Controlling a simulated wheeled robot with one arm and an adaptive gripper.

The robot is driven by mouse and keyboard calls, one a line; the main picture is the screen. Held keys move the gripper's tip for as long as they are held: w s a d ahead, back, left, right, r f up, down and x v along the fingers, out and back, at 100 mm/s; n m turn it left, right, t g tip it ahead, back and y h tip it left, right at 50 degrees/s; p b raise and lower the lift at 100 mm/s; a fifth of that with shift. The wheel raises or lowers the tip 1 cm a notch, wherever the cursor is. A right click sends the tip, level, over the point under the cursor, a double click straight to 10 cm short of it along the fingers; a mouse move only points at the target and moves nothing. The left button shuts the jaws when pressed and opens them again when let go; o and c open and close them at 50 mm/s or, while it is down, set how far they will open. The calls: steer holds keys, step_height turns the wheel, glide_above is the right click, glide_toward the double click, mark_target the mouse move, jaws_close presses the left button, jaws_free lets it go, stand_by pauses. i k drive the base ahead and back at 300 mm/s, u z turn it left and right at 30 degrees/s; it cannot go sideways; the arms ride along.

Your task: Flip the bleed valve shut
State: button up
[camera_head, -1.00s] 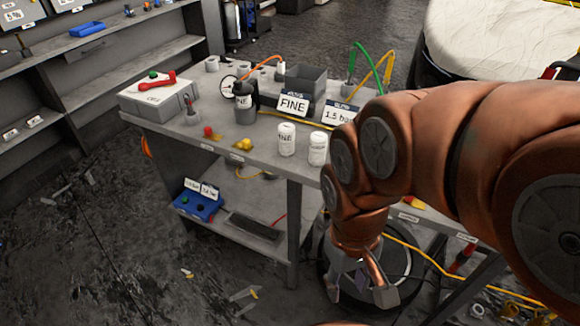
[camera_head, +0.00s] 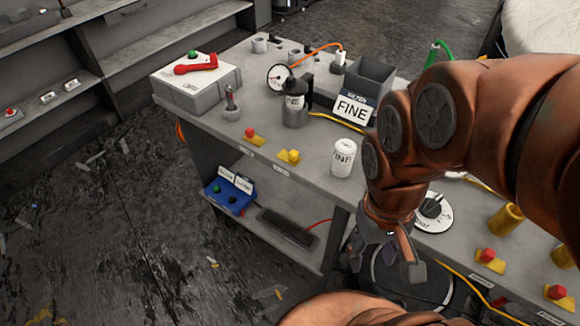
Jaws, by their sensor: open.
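No part in view is legibly marked as the bleed valve, so I cannot tell which it is. A red lever-like handle (camera_head: 196,64) lies on a white box (camera_head: 212,88) at the bench's far left. Small yellow (camera_head: 290,156) and red (camera_head: 249,133) knobs on yellow bases sit along the front edge. A round pressure gauge (camera_head: 278,77) stands beside a dark canister (camera_head: 294,108). My gripper (camera_head: 388,262) is open and points down in front of the bench's front edge, apart from these parts. My arm hides part of the bench on the right.
The grey bench (camera_head: 225,130) holds a white can (camera_head: 343,158), a FINE sign (camera_head: 350,110), a grey bin (camera_head: 371,78) and a dial (camera_head: 434,208). Red knobs (camera_head: 487,256) and a yellow cylinder (camera_head: 506,220) stand at right. A blue box (camera_head: 228,196) sits on the lower shelf.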

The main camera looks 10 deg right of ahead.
mark_target(292, 155)
steer(key=u, duration=0.55)
steer(key=k, duration=1.35)
steer(key=u, duration=0.95)
steer(key=i, duration=1.25)
steer(key=z, duration=0.55)
